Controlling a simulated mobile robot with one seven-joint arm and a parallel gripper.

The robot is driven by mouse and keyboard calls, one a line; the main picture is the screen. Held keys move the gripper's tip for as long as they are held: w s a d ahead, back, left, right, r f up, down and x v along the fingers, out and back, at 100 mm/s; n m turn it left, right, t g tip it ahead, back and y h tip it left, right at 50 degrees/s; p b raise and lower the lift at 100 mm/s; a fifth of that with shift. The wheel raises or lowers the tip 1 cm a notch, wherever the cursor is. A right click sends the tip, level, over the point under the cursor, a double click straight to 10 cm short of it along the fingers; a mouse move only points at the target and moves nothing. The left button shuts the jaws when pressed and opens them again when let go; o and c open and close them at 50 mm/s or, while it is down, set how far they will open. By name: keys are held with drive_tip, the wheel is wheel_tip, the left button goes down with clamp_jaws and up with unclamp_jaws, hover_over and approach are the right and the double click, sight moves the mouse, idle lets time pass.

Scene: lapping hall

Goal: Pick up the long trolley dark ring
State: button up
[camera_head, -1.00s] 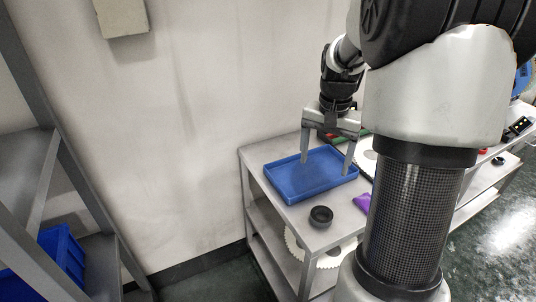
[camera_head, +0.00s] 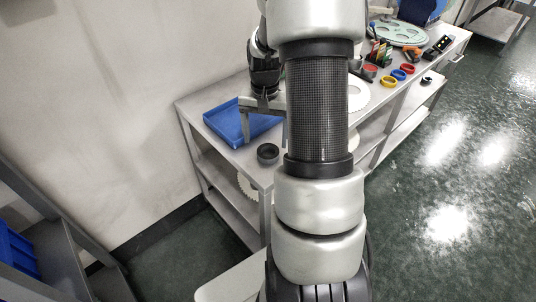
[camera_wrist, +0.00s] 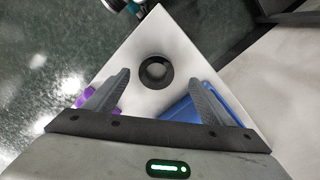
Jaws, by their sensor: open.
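The dark ring (camera_head: 268,160) lies flat on the near end of the long grey trolley (camera_head: 232,158), close to the front corner. In the wrist view the dark ring (camera_wrist: 156,85) shows whole, with its round opening facing me. My gripper (camera_head: 265,140) is open and empty, pointing down above the trolley top near the ring. In the wrist view my gripper (camera_wrist: 160,78) has one finger on each side of the ring in the picture, with the ring beyond the tips. The fingers look apart from it. My arm hides part of the trolley top.
A blue tray (camera_head: 225,120) lies just behind the ring. A purple item (camera_wrist: 100,100) shows beside the left finger in the wrist view. Red, blue and yellow rings (camera_head: 389,82) lie further along the bench. The wall stands close behind the trolley; open floor (camera_head: 450,190) is at right.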

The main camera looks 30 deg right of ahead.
sight(268, 147)
drive_tip(key=f, duration=0.3)
drive_tip(key=f+b, duration=0.1)
drive_tip(key=f, duration=0.1)
drive_tip(key=shift+d, duration=0.4)
drive_tip(key=c, duration=1.2)
